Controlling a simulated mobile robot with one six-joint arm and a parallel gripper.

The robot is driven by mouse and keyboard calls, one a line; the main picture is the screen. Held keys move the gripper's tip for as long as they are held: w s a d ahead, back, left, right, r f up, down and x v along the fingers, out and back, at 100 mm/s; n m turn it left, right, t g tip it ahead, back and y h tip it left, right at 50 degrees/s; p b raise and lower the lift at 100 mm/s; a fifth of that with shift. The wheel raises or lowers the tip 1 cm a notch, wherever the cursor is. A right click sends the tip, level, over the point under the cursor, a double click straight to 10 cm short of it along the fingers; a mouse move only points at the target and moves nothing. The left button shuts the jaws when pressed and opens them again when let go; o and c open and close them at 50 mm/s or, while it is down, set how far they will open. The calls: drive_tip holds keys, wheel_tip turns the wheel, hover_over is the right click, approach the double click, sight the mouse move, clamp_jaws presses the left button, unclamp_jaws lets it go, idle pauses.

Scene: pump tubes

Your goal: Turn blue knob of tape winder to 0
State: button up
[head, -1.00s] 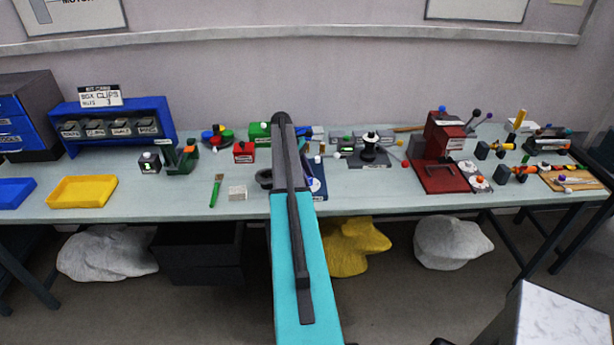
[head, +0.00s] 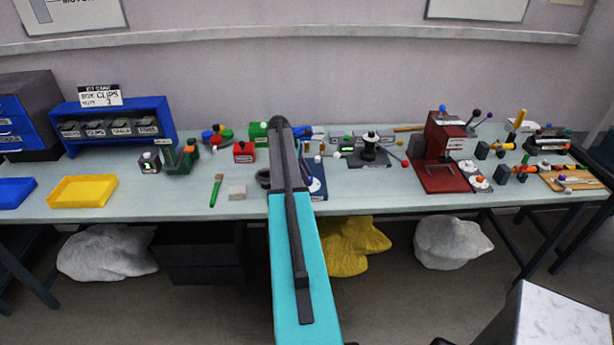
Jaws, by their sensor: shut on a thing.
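My arm (head: 303,255) reaches from the bottom centre to the bench and ends behind its own dark upper link. My gripper is hidden behind this link, so its jaws and anything between them do not show. A blue-based device (head: 318,188) with a small pale label stands just right of the arm and is partly covered by it. A blue part (head: 303,131) shows beyond it, close to the arm's far end. I cannot tell which device is the tape winder. No blue knob's setting or 0 mark is readable.
A red machine (head: 436,177) with a blue ball on top and white discs stands to the right. A dark-based device (head: 369,160) with a spool-like post stands between. Left are a red box (head: 244,152), a brush (head: 215,191) and a yellow tray (head: 83,191). The front bench strip is mostly clear.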

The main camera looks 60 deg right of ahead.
drive_tip(key=shift+a+n+t+h, duration=0.1)
drive_tip(key=shift+n+t+h, duration=0.25)
drive_tip(key=shift+n, duration=0.85)
drive_tip(key=shift+n+h, duration=0.25)
drive_tip(key=shift+n, duration=0.25)
drive_tip(key=shift+n, duration=0.3)
drive_tip(key=shift+s+n+t+h, duration=0.1)
drive_tip(key=shift+n+t+h, duration=0.45)
drive_tip(key=shift+n, duration=0.95)
